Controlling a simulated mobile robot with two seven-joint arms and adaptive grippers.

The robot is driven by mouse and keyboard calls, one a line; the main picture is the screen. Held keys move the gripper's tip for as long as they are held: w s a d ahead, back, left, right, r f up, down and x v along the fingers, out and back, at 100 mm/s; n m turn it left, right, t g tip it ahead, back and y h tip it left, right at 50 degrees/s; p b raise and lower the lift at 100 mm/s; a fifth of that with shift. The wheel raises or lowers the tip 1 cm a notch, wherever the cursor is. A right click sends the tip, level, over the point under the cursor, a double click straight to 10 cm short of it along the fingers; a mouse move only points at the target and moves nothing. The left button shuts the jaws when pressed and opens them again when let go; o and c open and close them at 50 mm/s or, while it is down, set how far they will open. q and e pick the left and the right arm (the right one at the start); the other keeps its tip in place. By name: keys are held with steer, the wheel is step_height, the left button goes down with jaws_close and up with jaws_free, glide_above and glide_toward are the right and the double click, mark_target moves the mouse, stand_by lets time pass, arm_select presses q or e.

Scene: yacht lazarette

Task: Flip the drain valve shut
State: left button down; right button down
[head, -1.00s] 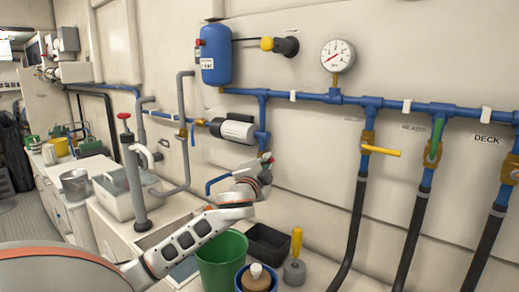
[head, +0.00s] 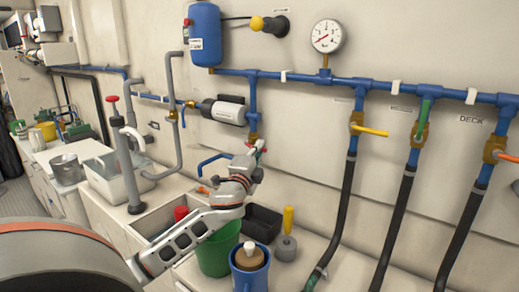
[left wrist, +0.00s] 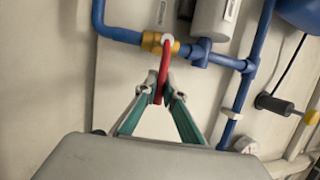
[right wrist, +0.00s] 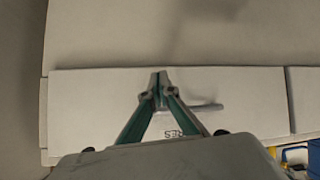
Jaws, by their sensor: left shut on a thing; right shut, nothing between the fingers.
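The drain valve has a brass body (left wrist: 152,40) in a blue pipe and a red lever (left wrist: 163,72). In the left wrist view the lever points from the body toward my fingers, crosswise to the brass body. My left gripper (left wrist: 160,91) is shut on the lever's end. In the head view my left gripper (head: 256,150) is at the wall below the white-and-black pump, and mostly hides the valve. My right gripper (right wrist: 160,78) is shut and empty in front of a pale surface with partly hidden lettering; it is outside the head view.
Hose valves with yellow (head: 372,131), green (head: 424,112) and orange (head: 508,157) handles line the wall to the right. A green bucket (head: 218,252), a black bin (head: 262,222) and a blue container (head: 250,272) stand below my left arm. A grey standpipe (head: 127,160) rises left of it.

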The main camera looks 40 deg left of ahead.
arm_select(q)
steer(key=shift+f, duration=0.15)
steer(key=c, duration=2.3)
jaws_free()
steer(key=shift+o, duration=0.8)
steer(key=shift+s, duration=0.1)
steer(key=v, duration=1.1)
steer(key=shift+s+d, duration=0.2)
steer(key=shift+s, duration=0.15)
steer(key=shift+f, duration=0.1)
